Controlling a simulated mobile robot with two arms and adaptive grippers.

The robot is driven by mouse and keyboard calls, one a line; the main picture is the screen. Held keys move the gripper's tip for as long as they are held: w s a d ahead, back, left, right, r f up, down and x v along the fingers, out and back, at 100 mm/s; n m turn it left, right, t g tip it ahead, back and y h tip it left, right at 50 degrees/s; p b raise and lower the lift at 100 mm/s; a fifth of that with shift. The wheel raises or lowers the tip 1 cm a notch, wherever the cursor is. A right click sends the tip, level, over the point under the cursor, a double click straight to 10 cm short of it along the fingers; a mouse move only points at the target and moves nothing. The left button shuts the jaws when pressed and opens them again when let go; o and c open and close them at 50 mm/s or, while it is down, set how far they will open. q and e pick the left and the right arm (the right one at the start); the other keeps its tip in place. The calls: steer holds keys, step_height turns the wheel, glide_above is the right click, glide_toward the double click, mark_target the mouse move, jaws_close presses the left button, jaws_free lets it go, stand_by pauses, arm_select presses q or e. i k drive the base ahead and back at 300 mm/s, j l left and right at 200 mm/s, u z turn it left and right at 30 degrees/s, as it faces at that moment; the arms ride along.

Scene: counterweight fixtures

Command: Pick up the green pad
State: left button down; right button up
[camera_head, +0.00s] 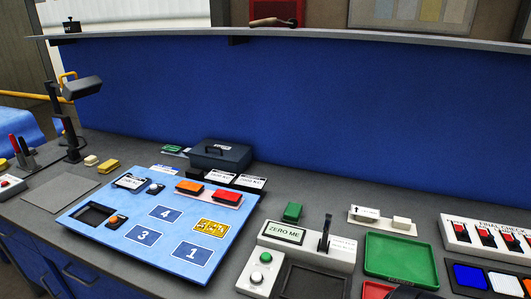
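A small green block (292,212), which looks like the green pad, sits on the grey bench behind the white "ZERO ME" fixture (312,252). It appears to stand free, with nothing on top of it. A larger green tray (400,262) lies to the right of the fixture. I cannot make out either of my grippers in the head view. A dark shape shows at the bottom edge near the red tray, too cut off to identify.
A light blue numbered board (187,264) with orange and red blocks fills the left middle. A dark case (220,154) stands behind it. A black lever (325,235) rises from the fixture. A switch panel (487,238) is at right. A blue wall backs the bench.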

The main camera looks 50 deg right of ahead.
mark_target(292, 215)
steer(key=z, duration=1.7)
steer(key=k+j+u, duration=0.1)
steer(key=j, duration=0.25)
